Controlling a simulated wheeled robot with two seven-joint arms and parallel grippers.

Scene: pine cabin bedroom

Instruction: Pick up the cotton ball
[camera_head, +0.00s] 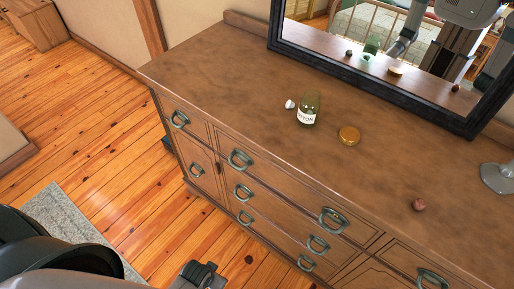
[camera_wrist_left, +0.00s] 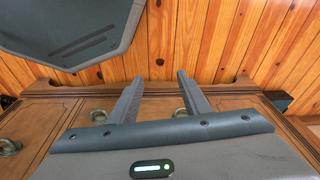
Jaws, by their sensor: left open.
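The cotton ball (camera_head: 290,104) is a small white puff on the brown dresser top, just left of a green glass bottle. It appears apart from the bottle, with bare wood around it. My left gripper (camera_wrist_left: 160,80) is open and empty in the left wrist view, with its two grey fingers spread. That view shows the dresser front and plank floor, and no cotton ball. My right gripper is in neither view.
The labelled green bottle (camera_head: 309,110) stands beside the cotton ball. A round golden-brown item (camera_head: 349,135) and a reddish-brown ball (camera_head: 418,204) lie farther right. A glass base (camera_head: 498,178) is at the right edge. A black-framed mirror (camera_head: 375,90) stands behind. The dresser's left top (camera_head: 215,65) is clear.

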